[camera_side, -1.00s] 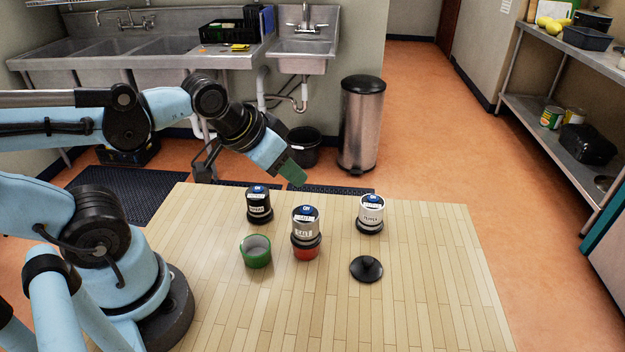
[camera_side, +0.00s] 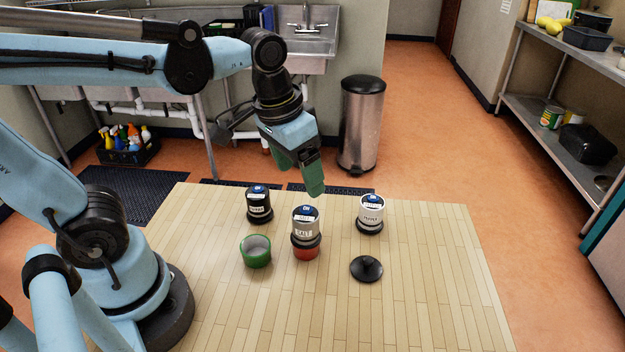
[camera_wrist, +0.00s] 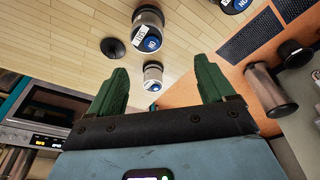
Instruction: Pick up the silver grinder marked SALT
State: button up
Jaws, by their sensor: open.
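The silver grinder marked SALT (camera_side: 306,222) stands upright on the wood table, with a red base or dish (camera_side: 306,252) under it in the side view. It has a blue-marked top and a dark lower ring. It also shows at the top of the wrist view (camera_wrist: 148,22). My gripper (camera_side: 314,188) is open and empty, above and behind the SALT grinder, apart from it. In the wrist view its green fingers (camera_wrist: 160,66) are spread, with the second silver grinder (camera_wrist: 152,77) seen between the tips; the SALT grinder is farther up.
The second silver grinder, labelled PEPPER (camera_side: 371,212), stands to the right. A black grinder (camera_side: 259,203) stands to the left. A green bowl (camera_side: 256,253) and a black lid (camera_side: 366,269) lie nearer the front. The table's front (camera_side: 400,315) is clear.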

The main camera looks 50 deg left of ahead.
aim_at(305, 211)
jog(key=g, duration=0.1)
jog(key=d+g, duration=0.1)
jog(key=shift+d+r+g, duration=0.3)
jog(key=shift+r, duration=0.05)
jog(key=shift+d+f, duration=0.1)
jog(key=shift+f, duration=5.85)
jog(key=c, duration=1.5)
jog(key=shift+r, duration=0.25)
